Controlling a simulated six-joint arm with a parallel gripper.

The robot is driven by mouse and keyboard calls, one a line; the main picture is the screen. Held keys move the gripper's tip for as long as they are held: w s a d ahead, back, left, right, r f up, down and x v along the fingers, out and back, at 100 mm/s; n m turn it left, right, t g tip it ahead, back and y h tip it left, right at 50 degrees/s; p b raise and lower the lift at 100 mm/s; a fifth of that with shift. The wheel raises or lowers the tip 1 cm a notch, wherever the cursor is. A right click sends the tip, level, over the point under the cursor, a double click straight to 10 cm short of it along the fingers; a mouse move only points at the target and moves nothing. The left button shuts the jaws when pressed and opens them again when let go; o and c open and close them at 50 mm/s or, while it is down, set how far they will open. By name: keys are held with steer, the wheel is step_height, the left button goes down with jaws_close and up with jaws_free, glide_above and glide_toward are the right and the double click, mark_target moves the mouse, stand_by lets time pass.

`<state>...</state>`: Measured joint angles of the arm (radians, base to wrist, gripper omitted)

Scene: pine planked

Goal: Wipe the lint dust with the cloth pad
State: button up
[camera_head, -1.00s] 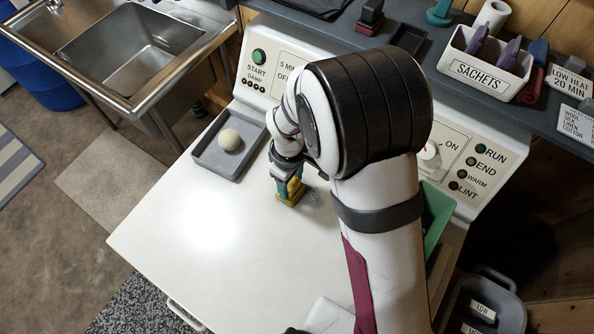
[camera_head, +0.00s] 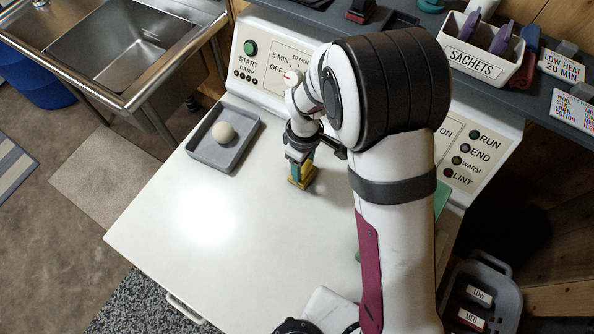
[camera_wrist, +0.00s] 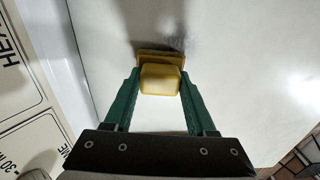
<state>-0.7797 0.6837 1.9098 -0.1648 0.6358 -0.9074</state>
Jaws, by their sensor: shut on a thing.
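My gripper (camera_head: 301,171) has green fingers and is shut on the cloth pad (camera_head: 303,183), a yellow block, over the white worktop. In the wrist view the pad (camera_wrist: 160,78) sits between the fingertips, its wider base at or close to the worktop; exact contact is hard to tell. The lint dust (camera_wrist: 178,42) is a faint grey smudge on the white surface, just beyond the pad's far edge. In the head view I cannot make the dust out; the pad and arm may cover it.
A grey tray (camera_head: 196,151) with a pale ball (camera_head: 223,133) stands left of my gripper. The control panel (camera_head: 262,62) rises behind the worktop (camera_head: 180,235). A green object (camera_head: 441,199) is partly hidden behind my arm. The worktop's left and front are clear.

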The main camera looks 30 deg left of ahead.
mark_target(316, 167)
steer(key=shift+w, duration=1.25)
steer(key=shift+w+d, duration=0.15)
steer(key=shift+d, duration=0.85)
steer(key=shift+s+d, duration=0.1)
steer(key=shift+s, duration=3.95)
step_height(316, 167, up, 8)
steer(key=shift+r, duration=0.1)
steer(key=w+d+r+m, duration=0.6)
steer(key=d+r+m, duration=0.2)
steer(key=d, duration=0.4)
steer(key=w+d+r+m, duration=0.6)
steer(key=d+r+m, duration=0.3)
steer(key=d, duration=0.4)
steer(key=shift+w+r, duration=0.2)
steer(key=shift+r, duration=0.35)
